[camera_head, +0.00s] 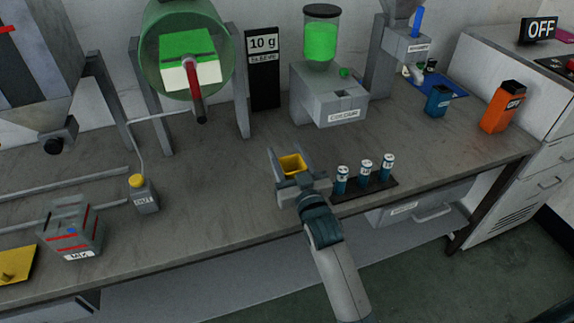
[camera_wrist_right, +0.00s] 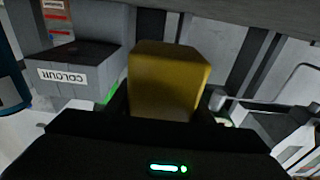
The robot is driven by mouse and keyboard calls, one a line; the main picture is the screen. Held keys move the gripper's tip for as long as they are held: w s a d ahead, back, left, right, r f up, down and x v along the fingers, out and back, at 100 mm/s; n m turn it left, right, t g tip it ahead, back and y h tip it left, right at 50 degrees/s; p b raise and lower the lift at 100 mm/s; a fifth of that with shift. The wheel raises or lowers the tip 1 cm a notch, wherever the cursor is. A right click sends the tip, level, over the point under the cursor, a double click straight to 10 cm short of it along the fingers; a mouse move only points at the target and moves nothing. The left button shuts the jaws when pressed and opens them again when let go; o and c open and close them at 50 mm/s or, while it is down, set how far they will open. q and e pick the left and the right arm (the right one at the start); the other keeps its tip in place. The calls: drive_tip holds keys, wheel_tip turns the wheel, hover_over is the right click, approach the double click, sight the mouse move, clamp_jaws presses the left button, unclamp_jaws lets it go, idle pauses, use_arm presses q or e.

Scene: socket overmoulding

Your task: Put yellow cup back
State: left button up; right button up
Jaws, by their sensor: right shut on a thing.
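A small square yellow cup (camera_head: 292,164) is between the fingers of my right gripper (camera_head: 291,168) in the head view, near the middle of the grey bench. In the right wrist view the yellow cup (camera_wrist_right: 166,82) fills the middle, between the dark fingers. My right gripper is shut on it. The cup's open top shows in the head view; its lower part is hidden by the gripper, so I cannot tell whether it touches the bench. My left gripper does not show in either view.
A dark rack (camera_head: 378,190) with blue vials stands right of the gripper. Behind are the grey COLOUR dispenser (camera_head: 328,101) with green contents, a 10 g sign (camera_head: 263,70) and a green drum (camera_head: 153,45). A yellow-capped bottle (camera_head: 144,197) stands left. Bench (camera_head: 225,185) between is clear.

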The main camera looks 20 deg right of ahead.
sight(289, 169)
wheel_tip(289, 169, down, 3)
drive_tip(key=shift+f, duration=0.5)
drive_tip(key=shift+f, duration=0.15)
drive_tip(key=o, duration=1.7)
drive_tip(key=shift+c, duration=0.2)
drive_tip(key=shift+r, duration=0.2)
